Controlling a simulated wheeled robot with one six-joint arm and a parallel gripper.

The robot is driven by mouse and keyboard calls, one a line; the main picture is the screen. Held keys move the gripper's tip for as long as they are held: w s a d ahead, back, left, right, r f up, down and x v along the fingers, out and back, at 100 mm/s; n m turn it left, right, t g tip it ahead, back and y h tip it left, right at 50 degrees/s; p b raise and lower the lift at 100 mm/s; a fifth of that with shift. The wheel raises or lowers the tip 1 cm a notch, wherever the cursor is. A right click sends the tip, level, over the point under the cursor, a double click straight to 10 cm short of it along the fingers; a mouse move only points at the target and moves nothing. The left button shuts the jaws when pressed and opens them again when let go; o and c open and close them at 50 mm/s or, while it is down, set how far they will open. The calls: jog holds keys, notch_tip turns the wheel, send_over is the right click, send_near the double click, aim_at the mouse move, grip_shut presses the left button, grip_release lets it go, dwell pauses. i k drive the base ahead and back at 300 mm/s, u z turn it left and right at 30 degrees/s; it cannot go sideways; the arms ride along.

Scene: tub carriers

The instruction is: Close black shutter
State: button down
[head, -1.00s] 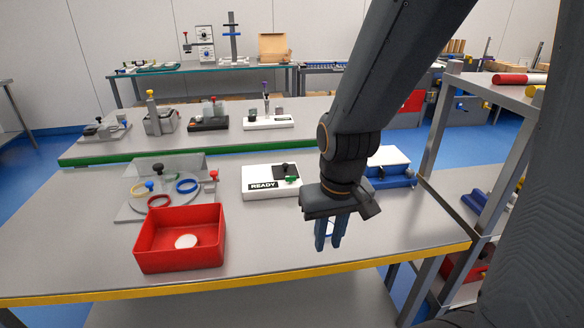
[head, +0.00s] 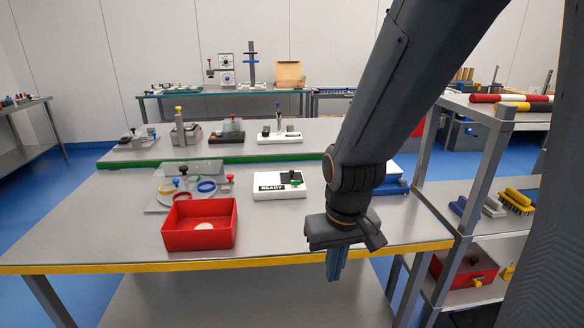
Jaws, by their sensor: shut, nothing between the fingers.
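A white box (head: 265,190) with a "READY" label lies on the front bench, left of my gripper. A small black plate (head: 291,178) is on its top right, with a green knob (head: 296,183) by it. This plate looks like the black shutter, but its exact position over any opening is too small to tell. My gripper (head: 334,276) points down, shut and empty, near the bench's yellow front edge. It is well apart from the white box and nearer to me. My arm hides part of the bench to the right of the box.
A red bin (head: 200,225) with a white disc stands at the bench's front left. Behind it is a clear-shielded fixture with coloured rings (head: 207,186). A blue device (head: 393,187) is partly behind my arm. A grey shelf rack (head: 486,150) stands right. The bench middle is bare.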

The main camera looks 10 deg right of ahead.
aim_at(286, 178)
jog(key=i, duration=1)
jog(key=z, duration=0.25)
